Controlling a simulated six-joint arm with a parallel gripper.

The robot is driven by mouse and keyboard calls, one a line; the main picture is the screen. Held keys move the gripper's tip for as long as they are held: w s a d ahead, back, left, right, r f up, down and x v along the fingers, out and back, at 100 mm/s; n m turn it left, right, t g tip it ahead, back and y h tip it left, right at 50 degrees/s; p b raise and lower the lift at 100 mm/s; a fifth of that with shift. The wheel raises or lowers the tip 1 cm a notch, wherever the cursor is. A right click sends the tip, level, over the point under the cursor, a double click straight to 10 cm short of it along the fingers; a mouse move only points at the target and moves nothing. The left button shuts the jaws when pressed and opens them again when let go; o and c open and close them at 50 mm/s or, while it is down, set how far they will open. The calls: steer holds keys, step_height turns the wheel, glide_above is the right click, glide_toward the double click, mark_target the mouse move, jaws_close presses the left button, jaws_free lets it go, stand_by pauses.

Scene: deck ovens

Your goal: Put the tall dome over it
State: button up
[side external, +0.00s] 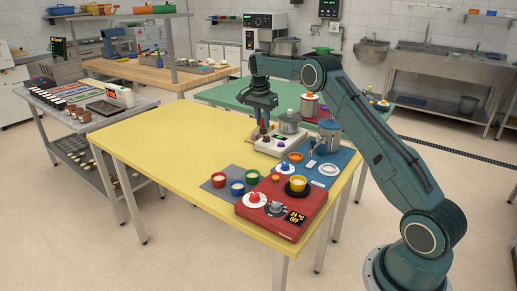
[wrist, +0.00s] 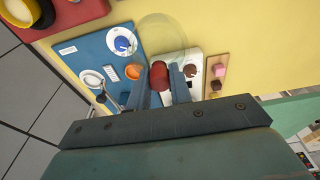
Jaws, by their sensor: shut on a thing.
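My gripper (wrist: 160,84) is shut on a dark red knob (wrist: 160,76), in the wrist view. A clear, see-through dome (wrist: 165,30) shows just beyond the knob, its outline faint over the yellow table; the knob appears to belong to it. In the side view my gripper (side external: 263,128) points down over the left part of a white device (side external: 270,146). The dome's lower rim is hard to make out there, so I cannot tell whether it touches anything. What "it" is cannot be told from the frames.
A blue mat (wrist: 100,55) holds a white dial with a blue knob (wrist: 122,41) and an orange cup (wrist: 132,72). A wooden strip (wrist: 215,90) carries small cubes. A red device (side external: 270,222) stands at the front. The yellow table's left side (side external: 170,135) is clear.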

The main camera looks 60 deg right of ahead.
steer(key=shift+s+r, duration=0.15)
steer(key=shift+s, duration=0.05)
stand_by(0.4)
steer(key=shift+s+a+r+n, duration=0.15)
steer(key=shift+s+r+n, duration=0.3)
steer(key=shift+s, duration=0.25)
steer(key=s+a+n, duration=0.4)
steer(key=s+a, duration=0.1)
steer(key=s, duration=0.4)
steer(key=s+a+r+n+t, duration=0.1)
steer(key=s+a+n, duration=0.3)
steer(key=s, duration=0.6)
steer(key=shift+a+y, duration=0.3)
steer(key=shift+a, duration=0.35)
steer(key=shift+f, duration=0.2)
steer(key=shift+f, duration=2.9)
steer(key=shift+f, duration=0.2)
